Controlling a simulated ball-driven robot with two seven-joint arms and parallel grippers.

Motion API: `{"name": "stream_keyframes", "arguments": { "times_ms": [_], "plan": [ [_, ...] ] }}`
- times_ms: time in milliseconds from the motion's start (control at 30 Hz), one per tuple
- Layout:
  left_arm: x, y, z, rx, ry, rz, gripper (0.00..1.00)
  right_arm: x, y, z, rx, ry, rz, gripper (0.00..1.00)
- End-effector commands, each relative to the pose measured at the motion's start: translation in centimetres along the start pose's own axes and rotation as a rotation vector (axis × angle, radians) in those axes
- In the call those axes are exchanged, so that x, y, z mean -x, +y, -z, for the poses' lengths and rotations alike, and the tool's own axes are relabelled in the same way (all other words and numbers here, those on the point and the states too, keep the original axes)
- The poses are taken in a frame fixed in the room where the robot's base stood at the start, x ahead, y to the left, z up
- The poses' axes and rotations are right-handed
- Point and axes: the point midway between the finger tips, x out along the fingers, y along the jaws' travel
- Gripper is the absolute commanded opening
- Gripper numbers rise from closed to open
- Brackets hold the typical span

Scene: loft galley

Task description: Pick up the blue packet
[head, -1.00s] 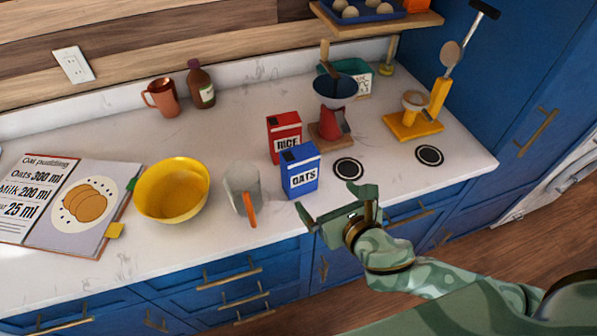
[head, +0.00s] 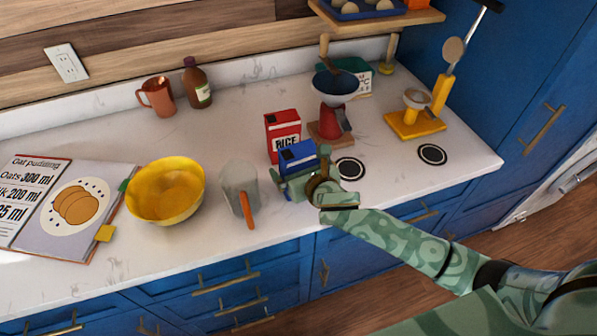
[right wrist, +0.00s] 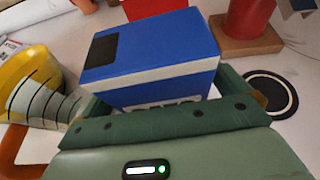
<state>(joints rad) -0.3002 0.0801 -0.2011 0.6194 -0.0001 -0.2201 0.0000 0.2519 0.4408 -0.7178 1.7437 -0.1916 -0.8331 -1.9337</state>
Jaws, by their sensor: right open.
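The blue packet, lettered OATS, (head: 297,156) stands upright on the white counter, just in front of the red RICE packet (head: 283,133). My right gripper (head: 297,183) is at its front, open, with a finger on each side of the packet. In the right wrist view the blue packet (right wrist: 150,58) fills the space between the green fingers, its lower part hidden by the gripper. I cannot tell whether the fingers touch it. My left gripper is not in view.
A red grinder (head: 333,120) is behind right. A black round mat (head: 350,168) lies close on the right.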

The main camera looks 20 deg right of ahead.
Motion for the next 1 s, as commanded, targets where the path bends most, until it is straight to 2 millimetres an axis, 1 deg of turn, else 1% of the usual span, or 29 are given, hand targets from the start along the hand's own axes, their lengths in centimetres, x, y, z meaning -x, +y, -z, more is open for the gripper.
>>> {"name": "stream_keyframes", "arguments": {
  "times_ms": [167,200,267,300,367,633,733,867,933,967,1000],
  "plan": [
    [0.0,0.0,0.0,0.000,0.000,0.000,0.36,0.0,0.0,-0.1,0.000,0.000,0.000,1.00],
    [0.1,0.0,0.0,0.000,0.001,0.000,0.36,0.0,0.0,-0.1,0.000,0.000,0.000,0.94],
    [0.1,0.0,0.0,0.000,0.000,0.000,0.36,0.0,0.0,0.0,0.000,0.000,0.000,0.78],
    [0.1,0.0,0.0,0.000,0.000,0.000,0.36,0.0,0.0,0.0,0.000,0.000,0.000,0.67],
    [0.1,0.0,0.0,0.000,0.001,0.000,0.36,0.0,0.0,0.0,0.000,0.000,0.000,0.50],
    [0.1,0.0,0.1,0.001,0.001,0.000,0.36,0.0,0.0,-0.1,0.000,0.000,0.000,0.49],
    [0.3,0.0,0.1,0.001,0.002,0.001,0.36,0.2,0.0,-0.6,0.000,-0.002,0.000,0.49],
    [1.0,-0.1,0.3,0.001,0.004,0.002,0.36,0.8,0.0,-1.9,0.000,-0.003,0.000,0.49],
    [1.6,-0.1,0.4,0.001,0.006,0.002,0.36,1.3,0.0,-3.3,0.001,-0.005,0.000,0.49],
    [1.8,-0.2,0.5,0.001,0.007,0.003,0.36,1.8,0.0,-3.7,0.001,-0.004,-0.001,0.49],
    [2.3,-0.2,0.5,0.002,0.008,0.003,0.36,2.8,0.1,-4.1,0.000,-0.003,-0.001,0.49]
  ]
}}
